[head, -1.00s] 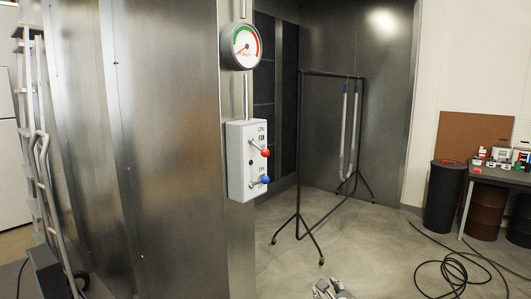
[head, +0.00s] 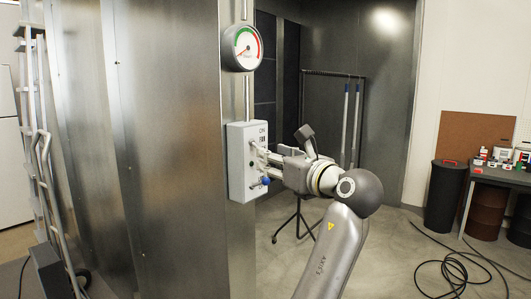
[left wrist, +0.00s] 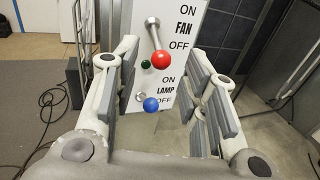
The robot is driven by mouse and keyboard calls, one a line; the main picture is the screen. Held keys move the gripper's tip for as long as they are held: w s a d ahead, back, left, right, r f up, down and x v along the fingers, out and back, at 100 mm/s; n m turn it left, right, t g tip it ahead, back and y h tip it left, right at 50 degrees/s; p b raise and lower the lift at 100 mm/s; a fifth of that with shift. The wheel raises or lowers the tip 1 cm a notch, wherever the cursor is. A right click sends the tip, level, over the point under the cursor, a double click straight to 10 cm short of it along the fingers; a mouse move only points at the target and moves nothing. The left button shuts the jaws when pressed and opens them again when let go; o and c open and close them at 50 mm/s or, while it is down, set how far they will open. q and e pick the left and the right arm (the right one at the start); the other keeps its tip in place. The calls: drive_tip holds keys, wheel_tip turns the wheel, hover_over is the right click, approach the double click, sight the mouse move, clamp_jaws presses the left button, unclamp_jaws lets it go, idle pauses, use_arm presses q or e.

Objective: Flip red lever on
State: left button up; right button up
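The red lever (left wrist: 160,59) is a red ball on a metal stem, pointing down toward OFF under the FAN label in the left wrist view. The grey-white control box (head: 235,165) hangs on the metal wall's edge. A blue lever (left wrist: 150,105) sits below it, by the LAMP label, and shows in the head view (head: 266,181). My left gripper (head: 262,164) is open at the box's front; its fingers (left wrist: 166,76) stand left and right of the red knob in the wrist view, with no visible grip. In the head view the gripper hides the red knob. My right gripper is not in view.
A round gauge (head: 242,47) is above the box. A black rack (head: 302,200) stands behind my arm. A table with small containers (head: 500,176), dark bins (head: 444,197) and a cable (head: 450,270) are at right. A ladder (head: 38,130) leans at left.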

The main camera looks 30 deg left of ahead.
use_arm(q)
drive_tip(key=x, duration=0.4)
drive_tip(key=shift+a, duration=0.1)
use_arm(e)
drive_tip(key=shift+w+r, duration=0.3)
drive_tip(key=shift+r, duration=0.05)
use_arm(q)
drive_tip(key=shift+c, duration=0.5)
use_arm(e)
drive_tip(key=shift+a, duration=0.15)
